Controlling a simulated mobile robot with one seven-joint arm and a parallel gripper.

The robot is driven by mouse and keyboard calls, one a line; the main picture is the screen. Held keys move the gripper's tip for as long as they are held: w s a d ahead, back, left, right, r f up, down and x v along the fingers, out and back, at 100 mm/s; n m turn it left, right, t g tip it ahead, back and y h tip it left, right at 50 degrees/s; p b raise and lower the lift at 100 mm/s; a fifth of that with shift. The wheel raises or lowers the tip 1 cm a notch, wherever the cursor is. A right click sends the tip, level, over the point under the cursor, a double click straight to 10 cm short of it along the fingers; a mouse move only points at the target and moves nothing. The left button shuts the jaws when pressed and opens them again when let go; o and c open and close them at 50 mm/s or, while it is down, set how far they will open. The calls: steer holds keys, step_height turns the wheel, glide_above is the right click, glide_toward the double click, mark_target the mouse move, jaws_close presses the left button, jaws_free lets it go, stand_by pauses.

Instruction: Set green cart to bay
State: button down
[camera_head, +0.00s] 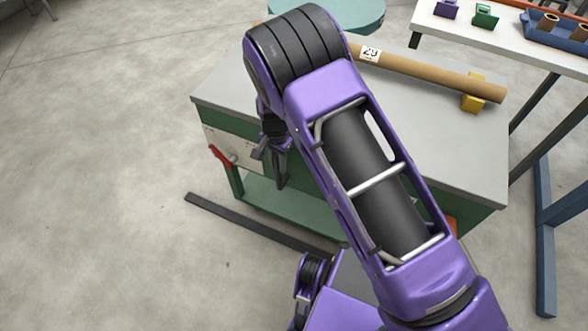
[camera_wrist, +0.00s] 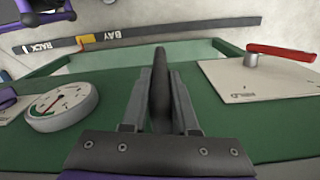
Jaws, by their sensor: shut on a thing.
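A green unit with a grey top (camera_head: 230,92) and a low green shelf (camera_head: 290,212) stands in front of me; it looks like the green cart. Its green side (camera_wrist: 225,115) fills the lower wrist view. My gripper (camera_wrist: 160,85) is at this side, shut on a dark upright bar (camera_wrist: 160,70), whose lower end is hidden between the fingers.
A red lever (camera_head: 221,154) sticks out from the cart's side, and a round gauge (camera_wrist: 60,106) sits left of my gripper. A cardboard tube (camera_head: 430,76) lies on top. A white table (camera_head: 510,38) stands behind right. Floor at left is clear.

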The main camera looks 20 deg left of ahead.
steer(key=shift+a, duration=1.15)
steer(key=c, duration=0.7)
jaws_free()
steer(key=shift+r, duration=0.1)
step_height(320, 180, up, 17)
steer(key=shift+r+p, duration=0.1)
steer(key=shift+p, duration=0.75)
